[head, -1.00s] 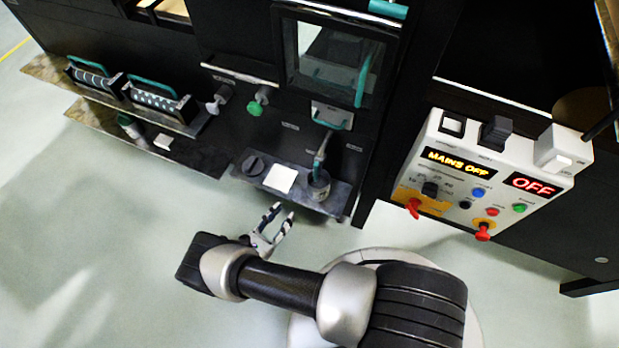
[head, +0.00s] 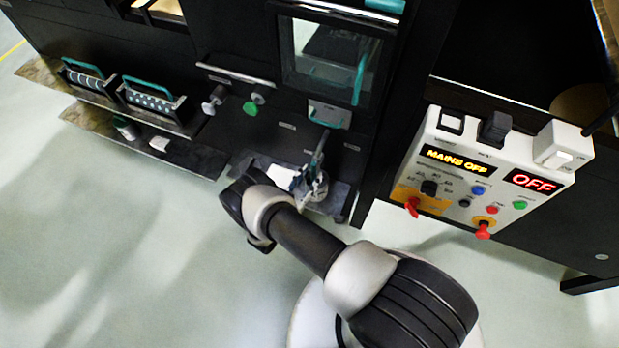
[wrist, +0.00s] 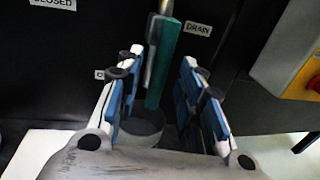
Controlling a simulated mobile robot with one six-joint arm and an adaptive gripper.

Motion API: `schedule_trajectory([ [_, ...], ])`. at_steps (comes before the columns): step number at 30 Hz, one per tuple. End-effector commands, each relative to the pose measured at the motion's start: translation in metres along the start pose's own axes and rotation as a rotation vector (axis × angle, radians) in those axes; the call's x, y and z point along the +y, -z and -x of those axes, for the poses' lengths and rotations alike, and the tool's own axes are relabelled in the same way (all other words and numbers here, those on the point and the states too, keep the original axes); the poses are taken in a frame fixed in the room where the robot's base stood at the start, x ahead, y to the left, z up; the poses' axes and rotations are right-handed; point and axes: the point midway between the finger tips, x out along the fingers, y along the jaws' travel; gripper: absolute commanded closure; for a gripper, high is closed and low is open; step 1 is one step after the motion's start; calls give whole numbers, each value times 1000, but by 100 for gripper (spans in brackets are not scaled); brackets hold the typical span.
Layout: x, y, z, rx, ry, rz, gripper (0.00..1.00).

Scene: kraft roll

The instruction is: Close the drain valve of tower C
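A lever with a teal grip (wrist: 163,62) hangs roughly upright on the dark panel in the wrist view, beside a label reading DRAIN (wrist: 198,29). It also shows in the head view (head: 317,155), above a small shelf. My gripper (wrist: 162,58) is open, with one blue-padded finger on each side of the lever. I cannot tell whether either finger touches it. In the head view my gripper (head: 306,192) is partly hidden by my arm. A grey round cup (wrist: 142,128) stands below the lever, between the fingers. A CLOSED label (wrist: 52,3) is at the upper left.
A white control box (head: 490,170) with red knobs, reading MAINS OFF and OFF, stands to the right; its edge shows in the wrist view (wrist: 290,55). Green (head: 252,106) and grey (head: 214,100) valve knobs are at the left. Open floor (head: 130,250) lies at lower left.

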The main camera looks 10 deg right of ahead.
Motion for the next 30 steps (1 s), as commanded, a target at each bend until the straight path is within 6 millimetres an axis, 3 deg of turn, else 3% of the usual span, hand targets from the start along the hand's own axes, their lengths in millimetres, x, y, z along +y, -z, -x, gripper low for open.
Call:
schedule_trajectory([
  [8, 0, 0, -1, 0, 0, 0, 65],
  [23, 0, 0, -1, 0, 0, 1, 99],
  [30, 0, 0, -1, 0, 0, 1, 100],
])
